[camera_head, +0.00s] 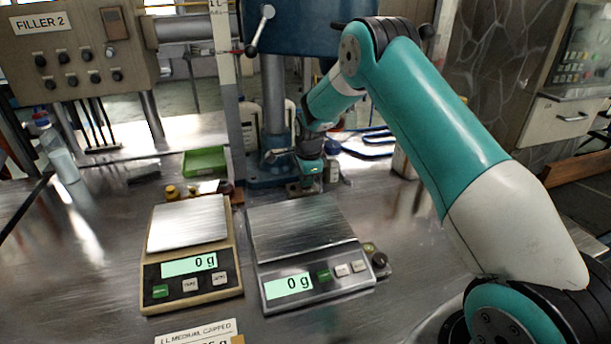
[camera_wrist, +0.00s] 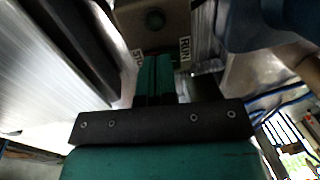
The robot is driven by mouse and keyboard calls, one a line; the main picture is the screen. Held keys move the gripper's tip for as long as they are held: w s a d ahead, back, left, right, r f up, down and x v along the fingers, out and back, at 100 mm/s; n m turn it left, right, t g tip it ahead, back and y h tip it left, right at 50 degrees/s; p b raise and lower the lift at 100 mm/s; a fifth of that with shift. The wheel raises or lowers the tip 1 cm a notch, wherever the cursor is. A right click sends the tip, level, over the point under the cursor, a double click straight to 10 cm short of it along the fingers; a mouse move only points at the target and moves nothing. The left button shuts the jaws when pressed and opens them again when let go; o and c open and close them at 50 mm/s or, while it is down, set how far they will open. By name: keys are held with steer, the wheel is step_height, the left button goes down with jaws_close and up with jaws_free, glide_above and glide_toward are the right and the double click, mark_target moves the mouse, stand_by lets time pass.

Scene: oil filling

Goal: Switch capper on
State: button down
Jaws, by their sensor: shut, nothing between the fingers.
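The capper (camera_head: 274,95) appears to be the blue machine with a metal column behind the scales. In the wrist view, a grey switch box (camera_wrist: 178,30) with a dark round knob (camera_wrist: 154,20) lies just beyond my fingers. A RUN label (camera_wrist: 185,48) is on its right, and a partly hidden label starting "ST" (camera_wrist: 137,57) is on its left. My gripper (camera_wrist: 155,62) is shut and empty, with its fingertips pointing towards the box below the knob. Contact cannot be told. In the head view my gripper (camera_head: 305,186) is low behind the scales, and the knob cannot be made out.
A beige scale (camera_head: 187,226) and a grey scale (camera_head: 300,232) stand in front, both reading 0 g. A green tray (camera_head: 204,161) and a bottle (camera_head: 60,155) are at the left. The FILLER 2 panel (camera_head: 75,60) stands at the back left.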

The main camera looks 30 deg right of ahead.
steer(key=shift+s+f, duration=0.2)
step_height(320, 180, up, 14)
steer(key=s+p, duration=0.1)
steer(key=shift+s+a, duration=0.2)
steer(key=shift+s, duration=0.2)
steer(key=shift+r, duration=0.1)
steer(key=w+b, duration=0.1)
steer(key=b, duration=0.7)
steer(key=shift+w+a+r, duration=0.1)
steer(key=shift+w+r, duration=0.05)
steer(key=shift+r, duration=0.05)
steer(key=f, duration=0.4)
steer(key=w+f, duration=0.1)
steer(key=f, duration=0.4)
steer(key=w+f, duration=0.1)
steer(key=f, duration=0.4)
steer(key=shift+d, duration=0.25)
